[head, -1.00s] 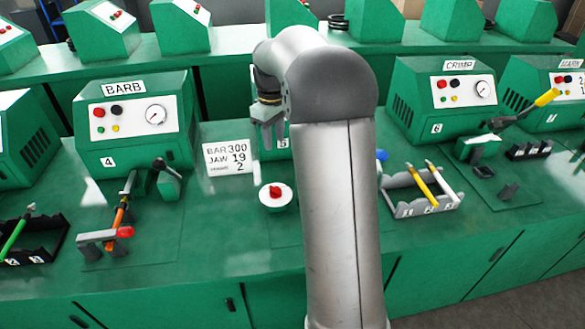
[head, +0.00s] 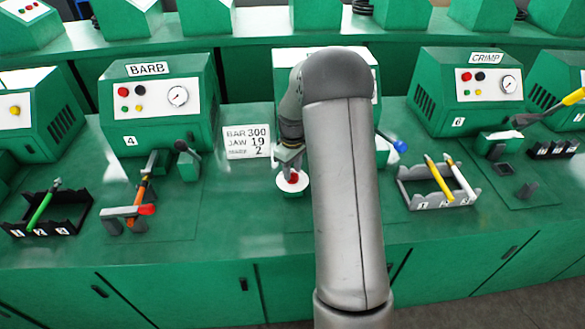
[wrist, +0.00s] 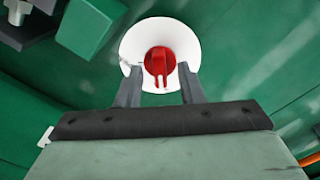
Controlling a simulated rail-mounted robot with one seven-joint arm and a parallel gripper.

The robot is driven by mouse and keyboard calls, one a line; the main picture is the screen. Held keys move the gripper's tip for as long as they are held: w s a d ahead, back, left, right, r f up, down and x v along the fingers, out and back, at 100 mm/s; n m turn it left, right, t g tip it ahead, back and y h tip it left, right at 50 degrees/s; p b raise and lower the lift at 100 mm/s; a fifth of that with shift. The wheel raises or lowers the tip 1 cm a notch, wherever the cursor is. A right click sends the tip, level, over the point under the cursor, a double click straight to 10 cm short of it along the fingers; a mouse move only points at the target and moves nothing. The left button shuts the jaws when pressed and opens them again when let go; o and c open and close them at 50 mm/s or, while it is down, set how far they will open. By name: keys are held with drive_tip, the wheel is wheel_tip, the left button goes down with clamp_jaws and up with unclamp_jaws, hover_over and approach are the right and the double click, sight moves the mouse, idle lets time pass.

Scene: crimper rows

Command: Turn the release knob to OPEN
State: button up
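The red release knob (head: 293,178) sits on a round white dial plate (head: 284,187) on the green bench. In the wrist view the knob (wrist: 160,62) shows as a red disc with a raised grip bar, centred on the white plate (wrist: 136,40). My gripper (head: 289,166) is just above the knob, pointing down. In the wrist view its two fingers (wrist: 160,72) are apart, with the knob seen between and beyond their tips. I cannot tell whether they touch it. No readable OPEN marking shows on the plate.
A card reading BAR 300, JAW 19 (head: 247,142) stands left of the knob. The BARB machine (head: 160,100) and an orange-handled tool (head: 140,190) are left.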

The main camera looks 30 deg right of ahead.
drive_tip(key=shift+f, duration=0.2)
clamp_jaws()
